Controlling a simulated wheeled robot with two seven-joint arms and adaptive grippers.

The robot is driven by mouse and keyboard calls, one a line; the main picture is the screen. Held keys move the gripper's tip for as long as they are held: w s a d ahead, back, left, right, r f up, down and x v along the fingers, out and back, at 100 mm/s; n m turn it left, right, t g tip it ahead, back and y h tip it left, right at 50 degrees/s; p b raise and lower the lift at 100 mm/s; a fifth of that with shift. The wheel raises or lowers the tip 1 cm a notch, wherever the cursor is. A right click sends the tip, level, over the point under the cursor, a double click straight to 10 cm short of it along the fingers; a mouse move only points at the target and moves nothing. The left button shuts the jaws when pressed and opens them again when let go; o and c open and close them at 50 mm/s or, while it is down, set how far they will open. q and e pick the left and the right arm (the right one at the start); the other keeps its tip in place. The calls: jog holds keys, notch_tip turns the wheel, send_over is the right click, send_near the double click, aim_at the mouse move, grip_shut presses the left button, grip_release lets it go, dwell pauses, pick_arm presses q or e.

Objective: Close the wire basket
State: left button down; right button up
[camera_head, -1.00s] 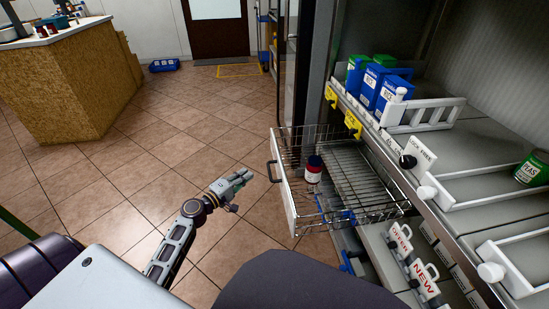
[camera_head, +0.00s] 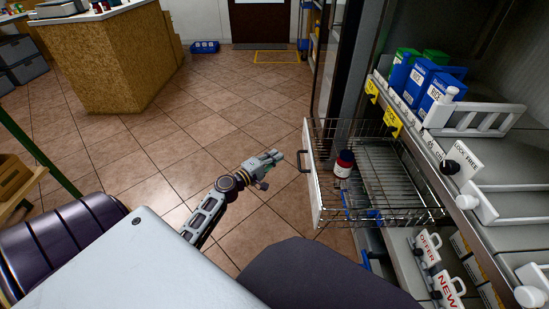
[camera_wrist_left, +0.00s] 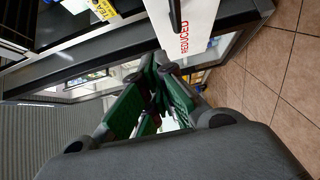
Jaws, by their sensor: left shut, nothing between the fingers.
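The wire basket (camera_head: 395,205) is pulled out from the shelving like a drawer, with a white front panel (camera_head: 312,172) and a dark handle (camera_head: 303,160) facing left. A jar with a red label and dark lid (camera_head: 344,164) stands inside it near the front. My left gripper (camera_head: 272,158) is shut and empty, a little to the left of the handle and apart from it. In the left wrist view the closed green-padded fingers (camera_wrist_left: 158,95) point towards a white panel marked REDUCED (camera_wrist_left: 185,30). My right gripper is not in view.
Shelves on the right hold blue and green boxes (camera_head: 418,80) behind white rails (camera_head: 480,118). White OFFER and NEW signs (camera_head: 428,248) hang below. The tiled floor (camera_head: 210,130) left of the basket is clear. A wooden counter (camera_head: 115,60) stands at back left.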

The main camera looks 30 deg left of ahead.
pick_arm(q)
send_near(308, 141)
jog(key=shift+w+a, duration=1.45)
jog(key=shift+w+d+f, duration=0.1)
jog(key=shift+w+d, duration=0.45)
jog(key=shift+d, duration=0.3)
jog(key=shift+w+d+f, duration=0.1)
jog(key=shift+w+d, duration=0.45)
jog(key=shift+d, duration=0.3)
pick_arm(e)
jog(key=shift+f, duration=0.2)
